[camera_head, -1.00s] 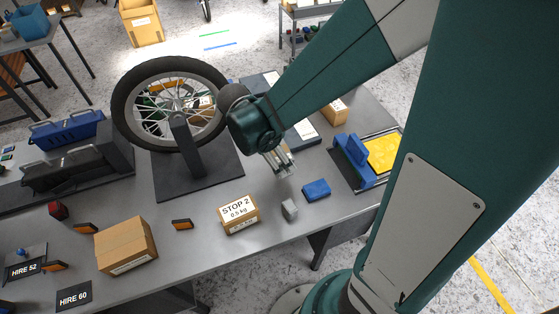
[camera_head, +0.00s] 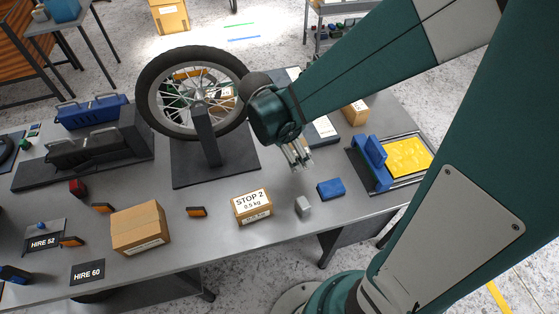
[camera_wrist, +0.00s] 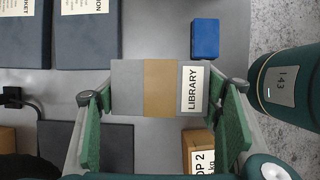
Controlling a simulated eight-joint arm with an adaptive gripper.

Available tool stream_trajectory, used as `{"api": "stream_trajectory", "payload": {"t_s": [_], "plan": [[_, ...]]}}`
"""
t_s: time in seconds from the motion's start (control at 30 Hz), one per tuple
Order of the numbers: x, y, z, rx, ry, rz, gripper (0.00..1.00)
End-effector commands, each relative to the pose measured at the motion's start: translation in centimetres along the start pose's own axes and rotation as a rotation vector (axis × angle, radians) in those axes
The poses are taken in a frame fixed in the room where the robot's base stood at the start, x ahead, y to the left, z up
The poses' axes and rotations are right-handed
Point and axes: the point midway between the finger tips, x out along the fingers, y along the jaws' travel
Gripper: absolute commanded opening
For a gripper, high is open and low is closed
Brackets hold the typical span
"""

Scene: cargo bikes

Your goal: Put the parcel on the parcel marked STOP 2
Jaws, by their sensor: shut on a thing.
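My gripper (camera_wrist: 161,92) is shut on a grey parcel (camera_wrist: 127,88) with a tan band and a white LIBRARY label. The parcel spans the gap between the green-padded fingers. In the head view my gripper (camera_head: 301,160) is behind and right of the STOP 2 parcel, and its grip is too small to read. The STOP 2 parcel (camera_head: 252,208) is a brown box with a white top label, upright on the bench. It also shows in the wrist view (camera_wrist: 192,140), partly hidden by a finger.
A small grey block (camera_head: 303,207) shows right of STOP 2; I cannot tell whether it rests on the bench. A blue block (camera_head: 331,188) lies farther right. The wheel (camera_head: 147,110) on its stand is behind left. A larger brown box (camera_head: 138,228) stands left.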

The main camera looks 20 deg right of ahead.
Motion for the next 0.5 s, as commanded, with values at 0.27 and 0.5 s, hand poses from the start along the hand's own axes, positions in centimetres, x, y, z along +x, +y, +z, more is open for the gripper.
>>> {"api": "stream_trajectory", "payload": {"t_s": [0.27,0.5], "plan": [[-1.4,-0.5,-1.4,-0.001,0.002,0.001,0.46],[-4.0,-1.7,-4.0,0.000,0.006,0.001,0.46]]}}
